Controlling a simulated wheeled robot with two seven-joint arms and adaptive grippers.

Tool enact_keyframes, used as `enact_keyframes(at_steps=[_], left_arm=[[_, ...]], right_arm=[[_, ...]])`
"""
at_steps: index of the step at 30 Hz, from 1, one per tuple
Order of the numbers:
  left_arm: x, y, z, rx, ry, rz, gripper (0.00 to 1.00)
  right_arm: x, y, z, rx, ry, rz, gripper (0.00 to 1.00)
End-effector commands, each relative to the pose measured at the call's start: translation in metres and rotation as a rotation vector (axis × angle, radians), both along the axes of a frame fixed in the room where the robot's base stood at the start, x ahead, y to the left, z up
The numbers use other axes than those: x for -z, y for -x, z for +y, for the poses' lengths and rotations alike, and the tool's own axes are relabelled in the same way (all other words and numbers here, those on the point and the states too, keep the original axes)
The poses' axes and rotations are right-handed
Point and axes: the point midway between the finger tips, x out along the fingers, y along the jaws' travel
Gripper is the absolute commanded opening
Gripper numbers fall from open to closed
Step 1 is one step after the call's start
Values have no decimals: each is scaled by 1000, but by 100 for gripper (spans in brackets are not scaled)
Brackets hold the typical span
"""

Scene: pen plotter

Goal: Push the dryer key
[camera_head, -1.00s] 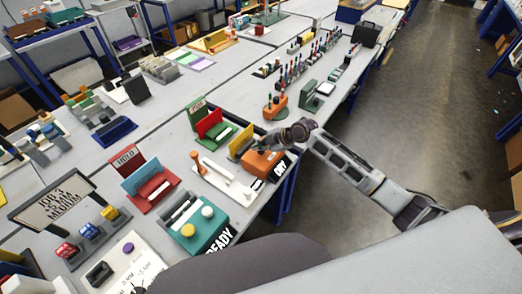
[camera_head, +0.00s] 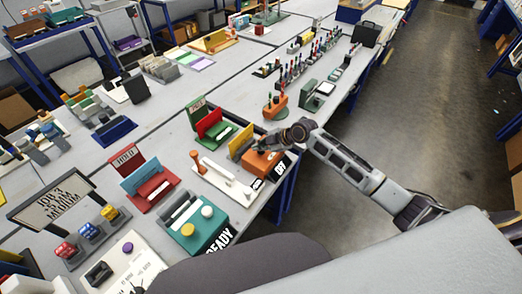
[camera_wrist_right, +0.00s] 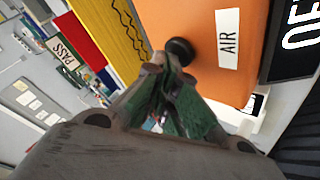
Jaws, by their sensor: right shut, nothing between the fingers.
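The orange dryer box (camera_head: 262,164) stands near the table's front edge. In the right wrist view the orange box (camera_wrist_right: 205,25) has a white AIR label (camera_wrist_right: 228,38) and a round black key (camera_wrist_right: 180,50). My right gripper (camera_wrist_right: 160,68) is shut and empty, its fingertips right beside the black key. I cannot tell whether they touch it. In the head view my right gripper (camera_head: 263,146) is over the box, and the wrist partly hides it. A black sign (camera_wrist_right: 295,40) with white letters sits at the box's side. My left gripper is not in view.
A yellow panel (camera_head: 240,144) stands behind the box. A white stand with an orange knob (camera_head: 196,155) and a teal box (camera_head: 195,228) are to the left. A green PASS stand (camera_head: 207,122) is behind. The floor at right is clear.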

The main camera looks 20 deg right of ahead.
Motion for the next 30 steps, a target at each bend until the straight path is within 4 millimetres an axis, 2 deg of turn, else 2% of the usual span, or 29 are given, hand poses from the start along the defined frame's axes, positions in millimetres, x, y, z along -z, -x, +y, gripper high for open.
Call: enact_keyframes(at_steps=[16, 30], left_arm=[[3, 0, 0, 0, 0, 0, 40], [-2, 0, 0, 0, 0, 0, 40]], right_arm=[[6, 1, 0, 0, 2, 3, 0], [-3, 1, -1, -1, 1, 2, 0]])
